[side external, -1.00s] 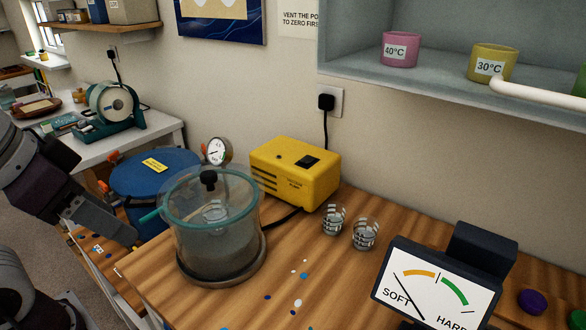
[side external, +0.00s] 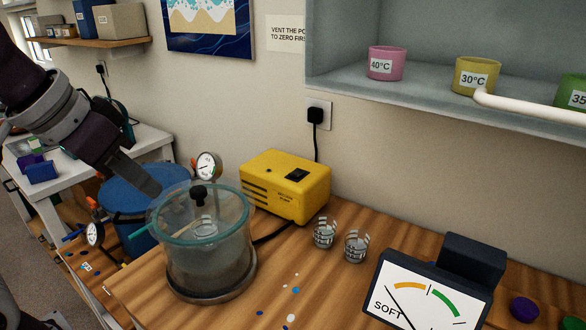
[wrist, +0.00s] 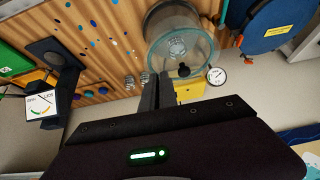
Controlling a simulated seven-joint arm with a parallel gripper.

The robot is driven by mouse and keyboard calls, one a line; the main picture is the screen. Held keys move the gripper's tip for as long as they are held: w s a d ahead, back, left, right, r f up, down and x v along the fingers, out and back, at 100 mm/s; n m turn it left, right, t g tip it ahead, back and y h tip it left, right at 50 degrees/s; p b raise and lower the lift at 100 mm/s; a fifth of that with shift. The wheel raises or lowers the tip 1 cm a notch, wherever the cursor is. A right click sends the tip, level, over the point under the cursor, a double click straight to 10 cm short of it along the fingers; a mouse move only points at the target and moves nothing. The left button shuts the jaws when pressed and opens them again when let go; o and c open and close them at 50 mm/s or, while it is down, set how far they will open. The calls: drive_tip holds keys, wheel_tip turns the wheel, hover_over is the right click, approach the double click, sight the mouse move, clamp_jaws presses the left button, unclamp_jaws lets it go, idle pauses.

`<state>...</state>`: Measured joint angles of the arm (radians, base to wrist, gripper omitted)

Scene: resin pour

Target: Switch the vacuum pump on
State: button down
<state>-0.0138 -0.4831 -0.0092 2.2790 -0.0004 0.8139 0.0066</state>
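The vacuum pump (side external: 272,196) is a yellow box on the wooden bench against the wall. A black rocker switch (side external: 297,175) is on its top; I cannot tell which way it is tipped. In the wrist view a yellow part of the pump (wrist: 191,90) shows behind the fingers, and the switch is hidden. My gripper (side external: 148,184) is in the air left of the pump, above the blue drum and near the glass chamber's rim. Its grey fingers (wrist: 157,90) look closed together with nothing between them. It is apart from the pump.
A glass vacuum chamber (side external: 207,262) with a black-knobbed lid stands in front of the pump, with a gauge (side external: 208,166) behind it. A blue drum (side external: 125,203) is at left. Two small cups (side external: 355,247) and a hardness meter (side external: 428,290) are at right. A shelf (side external: 430,92) overhangs the bench.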

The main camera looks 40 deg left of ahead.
drive_tip(key=w+a+f+t, duration=0.1)
drive_tip(key=w+f, duration=0.2)
drive_tip(key=w, duration=2.8)
drive_tip(key=shift+f, duration=0.15)
hover_over(296, 173)
drive_tip(key=s, duration=0.3)
drive_tip(key=f, duration=0.7)
drive_tip(key=shift+w+f, duration=0.2)
drive_tip(key=shift+w, duration=0.05)
wheel_tip(296, 173, down, 4)
drive_tip(key=shift+r, duration=0.2)
drive_tip(key=shift+f, duration=0.4)
